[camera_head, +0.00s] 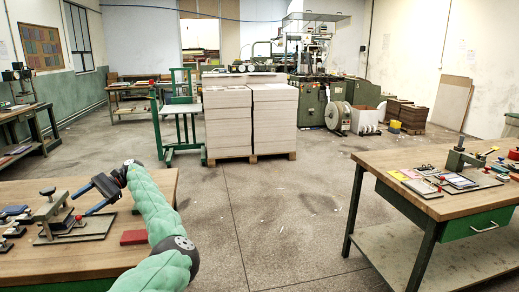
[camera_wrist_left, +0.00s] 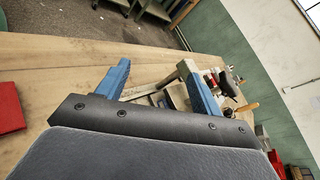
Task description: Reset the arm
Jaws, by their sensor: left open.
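My left arm (camera_head: 158,215), in a green padded sleeve, comes up from the bottom left in the head view. My left gripper (camera_head: 92,202) is over the left workbench (camera_head: 150,190), its blue fingers pointing left toward a metal clamp-like tool. The left wrist view shows the two blue fingers (camera_wrist_left: 160,90) wide apart with nothing between them. The gripper is open and empty. My right gripper is in neither view.
A metal fixture (camera_head: 60,215) and a red block (camera_head: 134,237) lie on the left bench. The right workbench (camera_head: 420,215) carries tools and cards. Stacked greyboard (camera_head: 250,120) on pallets and a green cart (camera_head: 180,120) stand beyond. The floor between the benches is clear.

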